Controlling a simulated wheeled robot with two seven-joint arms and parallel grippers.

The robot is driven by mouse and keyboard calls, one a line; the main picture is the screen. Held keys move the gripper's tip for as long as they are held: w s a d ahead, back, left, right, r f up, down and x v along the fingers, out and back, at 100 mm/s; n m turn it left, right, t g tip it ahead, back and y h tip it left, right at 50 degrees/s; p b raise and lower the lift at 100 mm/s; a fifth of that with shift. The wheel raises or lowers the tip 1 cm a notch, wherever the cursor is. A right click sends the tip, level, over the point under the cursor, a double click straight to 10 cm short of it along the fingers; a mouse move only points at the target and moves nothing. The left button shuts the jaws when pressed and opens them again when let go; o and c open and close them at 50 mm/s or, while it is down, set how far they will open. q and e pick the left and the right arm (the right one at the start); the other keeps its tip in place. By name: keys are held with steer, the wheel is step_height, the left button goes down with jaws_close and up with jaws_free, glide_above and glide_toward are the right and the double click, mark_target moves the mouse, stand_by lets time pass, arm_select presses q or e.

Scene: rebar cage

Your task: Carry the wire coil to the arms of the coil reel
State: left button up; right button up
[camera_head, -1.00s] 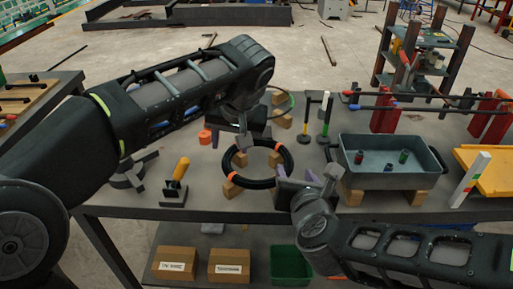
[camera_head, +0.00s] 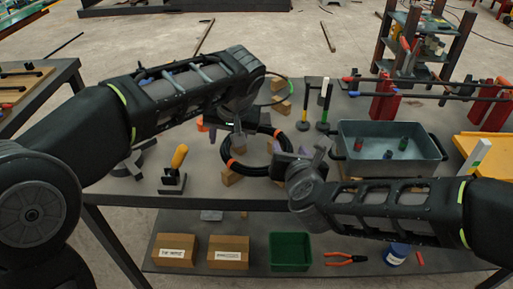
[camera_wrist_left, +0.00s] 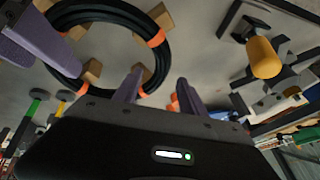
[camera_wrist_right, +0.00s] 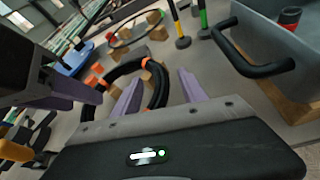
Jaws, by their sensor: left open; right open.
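The wire coil (camera_head: 258,173) is a black ring with orange bands, raised on wooden blocks on the table. My left gripper (camera_head: 237,147) is open at the coil's left side; its fingers (camera_wrist_left: 160,88) sit at the coil (camera_wrist_left: 163,62) near an orange band. My right gripper (camera_head: 281,164) is open at the right side; in the right wrist view the coil (camera_wrist_right: 160,92) runs between its fingers (camera_wrist_right: 160,88). Neither gripper is visibly closed on it. A grey armed object (camera_head: 130,166), perhaps the coil reel, stands left, partly hidden by my left arm.
A yellow-handled tool (camera_head: 175,168) stands left of the coil. A grey bin (camera_head: 388,139) with small cylinders stands right. Upright posts (camera_head: 325,105) and a thin cable loop (camera_head: 290,92) are behind. A shelf below holds boxes (camera_head: 228,252) and a green bin (camera_head: 290,250).

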arm_select(q)
steer(key=shift+x, duration=1.15)
arm_select(e)
steer(key=shift+x, duration=1.15)
arm_select(q)
steer(key=shift+c, duration=0.6)
arm_select(e)
steer(key=shift+c, duration=0.5)
arm_select(q)
jaws_close()
arm_select(e)
jaws_close()
arm_select(q)
steer(key=shift+a+r, duration=0.1)
steer(key=shift+r, duration=0.05)
